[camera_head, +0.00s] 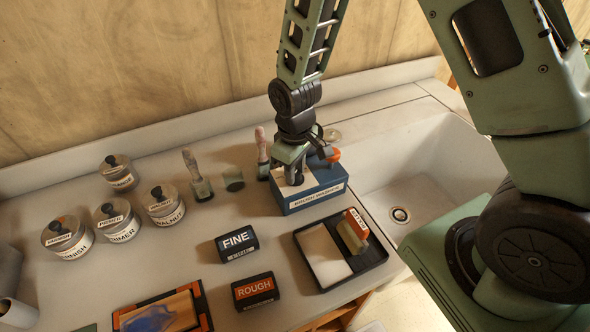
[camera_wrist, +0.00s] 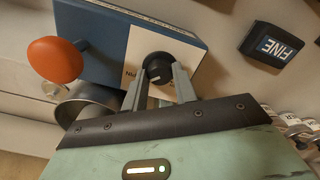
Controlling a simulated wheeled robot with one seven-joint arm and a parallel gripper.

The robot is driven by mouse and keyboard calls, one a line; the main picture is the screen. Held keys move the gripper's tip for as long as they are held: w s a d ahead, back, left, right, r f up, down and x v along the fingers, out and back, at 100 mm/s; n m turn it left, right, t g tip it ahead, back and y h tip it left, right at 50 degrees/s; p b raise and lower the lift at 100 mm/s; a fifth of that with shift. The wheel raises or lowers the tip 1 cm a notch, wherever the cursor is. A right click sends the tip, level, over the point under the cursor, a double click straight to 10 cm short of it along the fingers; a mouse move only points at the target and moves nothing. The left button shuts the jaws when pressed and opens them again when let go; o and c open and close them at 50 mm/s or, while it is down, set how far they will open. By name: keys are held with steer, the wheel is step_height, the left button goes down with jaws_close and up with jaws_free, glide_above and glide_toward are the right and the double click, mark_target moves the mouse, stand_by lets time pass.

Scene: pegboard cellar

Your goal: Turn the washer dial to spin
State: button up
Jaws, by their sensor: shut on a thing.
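The washer is a small blue box (camera_head: 310,201) with a pale top panel and a lettered front label, on the counter beside the sink. In the wrist view the blue body (camera_wrist: 90,22) carries a round black dial (camera_wrist: 158,67) on its white panel. My gripper (camera_wrist: 160,84) is shut on the dial, a finger on each side. In the head view my gripper (camera_head: 294,176) reaches down onto the washer's top and hides most of the dial. A pale mark shows on the dial, but the panel's lettering is mostly covered, so I cannot tell the setting.
The sink (camera_head: 408,190) lies right of the washer. A black tray (camera_head: 372,254), FINE block (camera_head: 237,244), ROUGH block (camera_head: 255,291) and brushes (camera_head: 197,177) surround it.

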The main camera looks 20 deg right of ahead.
steer(key=shift+m, duration=0.6)
steer(key=o, duration=1)
steer(key=shift+c, duration=0.2)
steer(key=shift+r, duration=0.1)
step_height(320, 180, up, 17)
steer(key=b, duration=0.3)
steer(key=shift+r, duration=0.15)
